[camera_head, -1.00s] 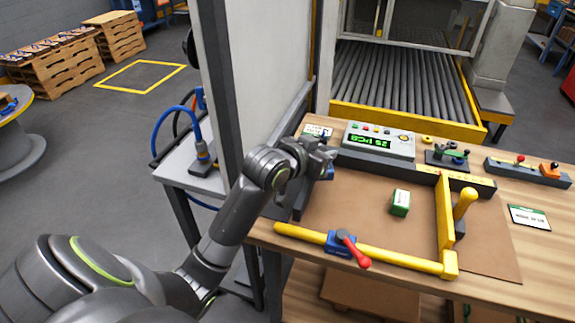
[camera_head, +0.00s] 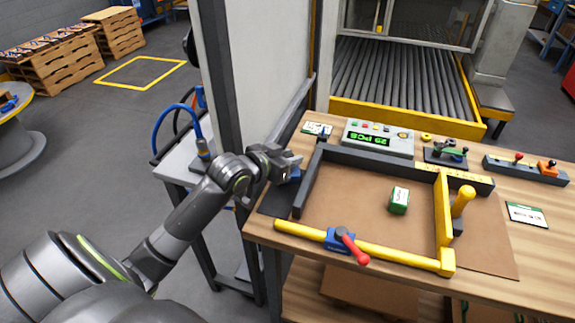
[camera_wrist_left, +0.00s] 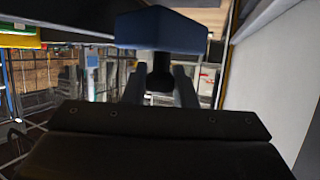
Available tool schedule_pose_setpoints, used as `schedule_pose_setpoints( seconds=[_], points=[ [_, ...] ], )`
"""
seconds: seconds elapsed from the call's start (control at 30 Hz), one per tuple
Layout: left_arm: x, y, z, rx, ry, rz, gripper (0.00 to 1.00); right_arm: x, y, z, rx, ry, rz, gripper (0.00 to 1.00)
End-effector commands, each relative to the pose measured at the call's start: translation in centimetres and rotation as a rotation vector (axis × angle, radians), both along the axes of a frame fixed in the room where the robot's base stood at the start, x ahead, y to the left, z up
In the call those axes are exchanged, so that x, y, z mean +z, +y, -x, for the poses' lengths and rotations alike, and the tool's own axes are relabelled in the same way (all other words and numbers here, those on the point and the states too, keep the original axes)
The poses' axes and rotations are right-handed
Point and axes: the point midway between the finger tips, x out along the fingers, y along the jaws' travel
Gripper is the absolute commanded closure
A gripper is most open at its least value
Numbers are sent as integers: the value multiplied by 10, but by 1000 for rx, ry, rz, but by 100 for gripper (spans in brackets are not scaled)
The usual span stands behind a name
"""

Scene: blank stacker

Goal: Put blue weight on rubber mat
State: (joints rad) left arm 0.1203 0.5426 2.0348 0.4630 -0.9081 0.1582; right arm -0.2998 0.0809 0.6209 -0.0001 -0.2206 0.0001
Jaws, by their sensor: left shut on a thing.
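My left gripper (camera_head: 290,162) is at the left end of the bench and is shut on the blue weight (camera_head: 291,176). In the left wrist view the weight (camera_wrist_left: 162,30) is a dark blue block on a dark stem, between the two fingers (camera_wrist_left: 160,85). The dark rubber mat (camera_head: 272,203) lies at the bench's left edge, left of the dark frame bar. The weight appears above the mat's far part; the gap between them is hard to tell. My right gripper is not in view.
A dark and yellow frame (camera_head: 370,158) surrounds a brown board with a green-and-white box (camera_head: 399,200). A red-handled clamp (camera_head: 345,243) sits on the front yellow bar. A counter display (camera_head: 378,138) stands behind. A pale panel (camera_head: 262,80) rises close behind my left arm.

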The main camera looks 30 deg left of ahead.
Motion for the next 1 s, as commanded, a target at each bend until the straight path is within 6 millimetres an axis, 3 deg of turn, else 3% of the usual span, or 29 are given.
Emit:
schedule_pose_setpoints(
  seconds=[0.2,0.6,0.63,0.77,1.0],
  points=[
    [-22,3,1,0,-4,-2,100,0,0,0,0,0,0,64],
    [-26,3,1,-1,-7,-2,100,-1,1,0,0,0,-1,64],
    [-29,4,1,0,0,-2,73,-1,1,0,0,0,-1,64],
    [-29,4,1,0,0,-2,56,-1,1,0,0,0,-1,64],
    [-29,4,1,0,0,-2,54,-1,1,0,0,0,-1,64]
  ],
)
